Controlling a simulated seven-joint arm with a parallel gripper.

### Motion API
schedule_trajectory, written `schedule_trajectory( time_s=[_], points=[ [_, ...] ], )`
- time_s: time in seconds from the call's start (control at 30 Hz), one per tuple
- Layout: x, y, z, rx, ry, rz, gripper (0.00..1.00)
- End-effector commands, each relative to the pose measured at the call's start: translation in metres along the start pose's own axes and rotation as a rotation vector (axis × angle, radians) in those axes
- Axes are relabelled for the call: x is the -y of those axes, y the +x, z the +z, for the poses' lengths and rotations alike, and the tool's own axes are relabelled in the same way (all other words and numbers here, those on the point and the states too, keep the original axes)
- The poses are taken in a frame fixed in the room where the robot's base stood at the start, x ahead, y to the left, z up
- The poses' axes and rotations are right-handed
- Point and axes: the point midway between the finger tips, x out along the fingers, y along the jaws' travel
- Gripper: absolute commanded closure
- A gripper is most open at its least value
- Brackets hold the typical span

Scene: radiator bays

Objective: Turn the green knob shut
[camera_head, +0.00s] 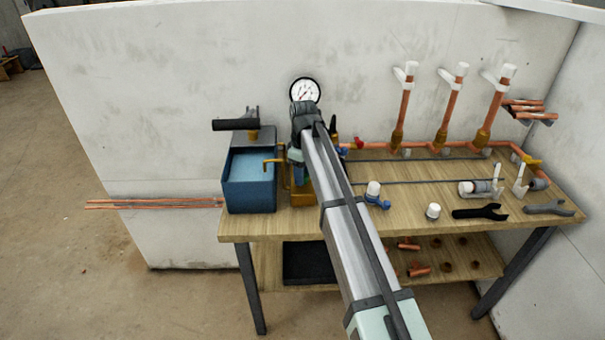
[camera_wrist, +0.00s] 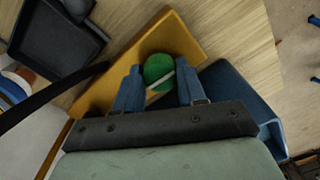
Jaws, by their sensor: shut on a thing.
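The green knob (camera_wrist: 158,68) shows in the wrist view, round, with a pale stripe running slantwise across it. It sits over a yellow-orange block (camera_wrist: 186,42). My gripper (camera_wrist: 158,78) has its two blue fingers on either side of the knob and is shut on it. In the head view my arm covers the knob and most of the gripper. Part of the yellow block (camera_head: 302,197) shows there beside my arm, on the wooden bench.
A blue water tank (camera_head: 250,192) with a black-handled lever stands close left of the block. A round gauge (camera_head: 304,90) is behind my arm. Copper pipes (camera_head: 402,112) with white caps rise at the right. Wrenches (camera_head: 480,212) lie on the bench (camera_head: 400,228).

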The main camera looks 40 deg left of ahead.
Motion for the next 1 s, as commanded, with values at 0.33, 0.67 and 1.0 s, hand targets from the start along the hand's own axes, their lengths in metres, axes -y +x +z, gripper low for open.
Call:
schedule_trajectory(
  time_s=[0.33,0.67,1.0],
  points=[
    [0.0003,-0.0001,0.0004,-0.009,0.252,0.0,0.91],
    [0.0005,-0.0001,0.0006,-0.02,0.566,-0.001,0.91],
    [0.0009,-0.0001,0.0008,-0.03,0.889,-0.001,0.91]
  ],
)
